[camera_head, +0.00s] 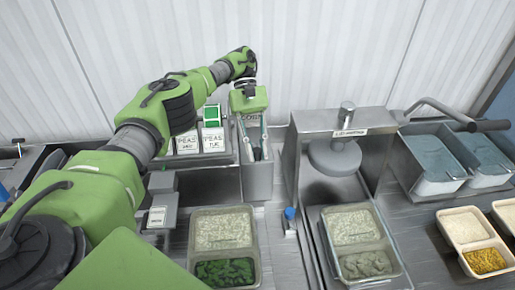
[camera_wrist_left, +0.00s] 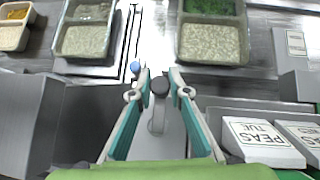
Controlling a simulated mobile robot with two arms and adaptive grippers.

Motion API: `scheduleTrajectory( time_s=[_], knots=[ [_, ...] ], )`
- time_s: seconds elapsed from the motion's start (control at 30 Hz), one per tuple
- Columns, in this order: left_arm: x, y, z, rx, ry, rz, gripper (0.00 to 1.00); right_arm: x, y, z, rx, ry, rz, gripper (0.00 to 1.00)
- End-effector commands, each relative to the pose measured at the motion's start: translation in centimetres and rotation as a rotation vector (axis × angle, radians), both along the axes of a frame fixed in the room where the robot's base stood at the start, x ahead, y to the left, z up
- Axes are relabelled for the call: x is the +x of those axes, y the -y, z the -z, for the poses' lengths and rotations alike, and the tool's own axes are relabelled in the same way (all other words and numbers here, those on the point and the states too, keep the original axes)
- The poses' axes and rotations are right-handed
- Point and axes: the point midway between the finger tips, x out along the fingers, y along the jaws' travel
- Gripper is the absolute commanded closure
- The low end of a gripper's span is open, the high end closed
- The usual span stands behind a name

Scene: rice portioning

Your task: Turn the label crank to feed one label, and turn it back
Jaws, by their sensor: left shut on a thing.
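My left gripper (camera_head: 257,150) reaches down over a grey metal box (camera_head: 258,183) behind the trays. In the left wrist view its two teal-padded fingers (camera_wrist_left: 160,82) are closed in on the dark round knob (camera_wrist_left: 160,86) of the label crank. The crank's grey arm (camera_wrist_left: 157,118) runs from the knob toward the gripper's palm. In the head view the crank is mostly hidden by the fingers. My right gripper is not in view.
A tray of rice and peas (camera_head: 254,246) lies in front of the box. Right of it are a blue-capped item (camera_head: 290,213), a press (camera_head: 345,121) and a rice tray (camera_head: 388,238). Metal bins (camera_head: 440,185) and filled trays stand farther right. A green box (camera_head: 211,114) stands behind the cards.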

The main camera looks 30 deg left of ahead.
Motion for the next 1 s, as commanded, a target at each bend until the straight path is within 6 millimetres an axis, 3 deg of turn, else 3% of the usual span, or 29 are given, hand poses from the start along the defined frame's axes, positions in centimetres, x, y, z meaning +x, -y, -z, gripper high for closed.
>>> scheduleTrajectory(
  time_s=[0.17, 0.2, 0.23, 0.67, 1.0],
  knots=[
    [0.0, -0.1, -0.1, 0.001, 0.002, -0.001, 1.00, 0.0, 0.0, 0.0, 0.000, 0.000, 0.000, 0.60],
    [0.0, -0.1, -0.1, 0.001, 0.002, -0.001, 0.73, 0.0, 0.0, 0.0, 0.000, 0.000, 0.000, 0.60],
    [0.0, -0.1, -0.1, 0.001, 0.002, -0.001, 0.66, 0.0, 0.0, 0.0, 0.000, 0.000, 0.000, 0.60],
    [0.1, -0.1, -0.5, 0.002, 0.002, 0.000, 0.66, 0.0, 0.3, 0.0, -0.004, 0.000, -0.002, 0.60],
    [0.1, -0.1, -5.1, 0.003, 0.004, -0.001, 0.66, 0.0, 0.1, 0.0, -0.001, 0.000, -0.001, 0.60]
  ],
)
